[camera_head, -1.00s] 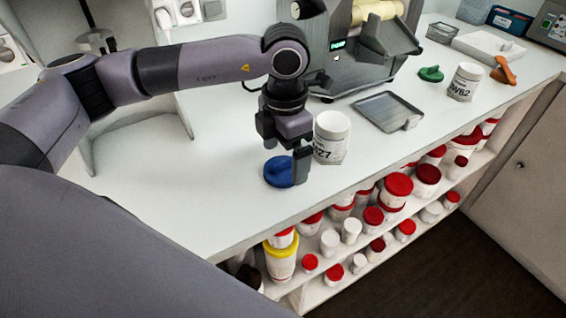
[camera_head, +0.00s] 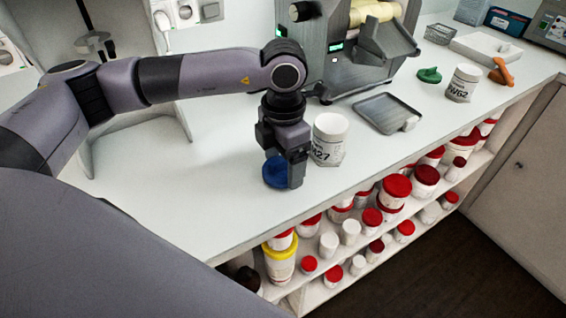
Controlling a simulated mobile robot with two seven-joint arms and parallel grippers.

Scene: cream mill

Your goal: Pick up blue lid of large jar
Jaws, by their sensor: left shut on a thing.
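The blue lid (camera_head: 274,172) lies at the counter's front part, partly hidden behind my left gripper. My left gripper (camera_head: 287,172) points down at the lid, with its fingers close together and shut on it. The large white jar (camera_head: 329,139), marked with a label ending in 27, stands open-topped or white-topped just right of the gripper; I cannot tell which. My right gripper is not in view.
A grey tray (camera_head: 386,112) sits right of the jar, before a grey machine (camera_head: 350,55). A green lid (camera_head: 429,75), a second white jar (camera_head: 463,83) and an orange tool (camera_head: 503,72) lie further right. Shelves below hold several red-lidded jars (camera_head: 397,186).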

